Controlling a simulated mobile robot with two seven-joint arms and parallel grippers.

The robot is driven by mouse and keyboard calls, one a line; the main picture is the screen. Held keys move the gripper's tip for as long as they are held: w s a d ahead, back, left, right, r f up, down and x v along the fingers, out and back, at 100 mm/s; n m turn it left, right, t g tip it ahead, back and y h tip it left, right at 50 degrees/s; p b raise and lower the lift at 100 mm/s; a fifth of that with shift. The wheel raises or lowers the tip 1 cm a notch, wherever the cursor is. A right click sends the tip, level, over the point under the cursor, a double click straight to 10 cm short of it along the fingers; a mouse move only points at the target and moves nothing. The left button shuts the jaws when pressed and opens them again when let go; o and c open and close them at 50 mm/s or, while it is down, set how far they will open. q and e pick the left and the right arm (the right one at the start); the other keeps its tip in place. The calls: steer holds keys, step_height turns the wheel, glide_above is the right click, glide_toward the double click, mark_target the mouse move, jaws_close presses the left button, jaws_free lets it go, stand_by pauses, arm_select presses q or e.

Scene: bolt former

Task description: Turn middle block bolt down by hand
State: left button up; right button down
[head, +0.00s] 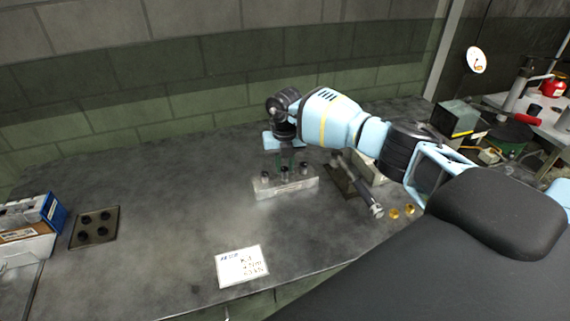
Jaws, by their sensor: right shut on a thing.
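A pale metal block (286,188) sits on the dark workbench, with bolts standing upright in its top. The left bolt (265,176) and the right bolt (304,168) stand free on either side. The fingers are small and dark here, so the exact contact is hard to see. My left gripper is not in view.
A wrench-like tool (368,196) lies right of the block, near two brass pieces (395,213). A printed card (242,266) lies in front. The bench between is clear.

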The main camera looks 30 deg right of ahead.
mark_target(285, 170)
steer(key=shift+r+m, duration=0.15)
steer(key=shift+m, duration=0.25)
steer(key=shift+w, duration=0.1)
steer(key=c, duration=1.2)
jaws_free()
steer(key=shift+c, duration=0.2)
step_height(285, 170, up, 8)
